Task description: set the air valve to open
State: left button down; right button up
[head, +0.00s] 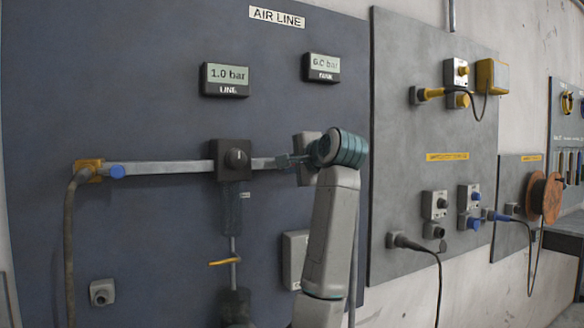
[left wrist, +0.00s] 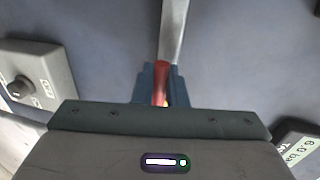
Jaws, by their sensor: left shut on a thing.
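My left gripper (head: 285,161) is at the right end of the grey pipe (head: 168,167) on the dark panel. In the left wrist view its fingers (left wrist: 158,84) are shut on a red handle (left wrist: 161,72), which looks like the air valve's lever. The handle lies roughly in line with the pipe (left wrist: 174,28), with a yellow-orange spot near its lower end. The valve body is hidden by the gripper, and the handle cannot be made out in the head view. My right gripper is not in view.
The line display (head: 226,79) reads 1.0 bar. The tank display (head: 321,68) appears to read 6.0 bar. A black-knobbed unit (head: 235,160) sits on the pipe, with a yellow lever (head: 224,262) below. A grey knob box (left wrist: 33,80) is beside my gripper.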

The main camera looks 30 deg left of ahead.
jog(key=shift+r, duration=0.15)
pick_arm(q)
jog(key=c, duration=1.7)
grip_release()
jog(key=shift+o, duration=0.8)
jog(key=shift+w+a+f, duration=0.1)
jog(key=shift+w, duration=0.05)
